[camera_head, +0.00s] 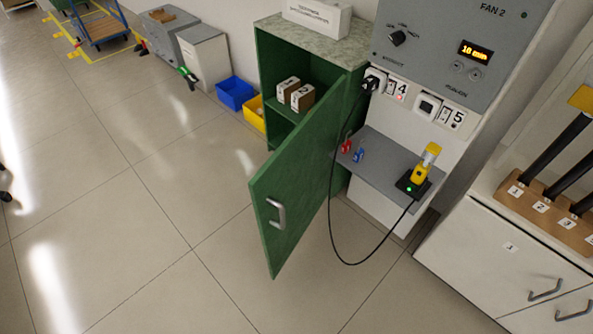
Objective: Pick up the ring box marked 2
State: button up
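The ring box marked 2 (303,96) is a small brown box with a white label on its front. It sits on the shelf inside the open green cabinet (283,49). A similar box marked 1 (287,88) stands close beside it on the left; I cannot tell whether they touch. The green cabinet door (300,185) stands swung open toward the front left, with a grey handle (277,213). My gripper is not in view.
A black cable (331,215) hangs in a loop right of the door, from a socket to a yellow device (428,160) on a grey shelf (377,162). Blue (235,93) and yellow (254,113) bins stand left of the cabinet. The floor at left is mostly clear.

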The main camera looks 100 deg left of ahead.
aim_at(304, 98)
jog(key=u, duration=0.7)
jog(key=i, duration=0.25)
jog(key=u, duration=2.95)
jog(key=i, duration=1)
jog(key=z, duration=0.4)
jog(key=k, duration=0.6)
jog(key=z, duration=0.1)
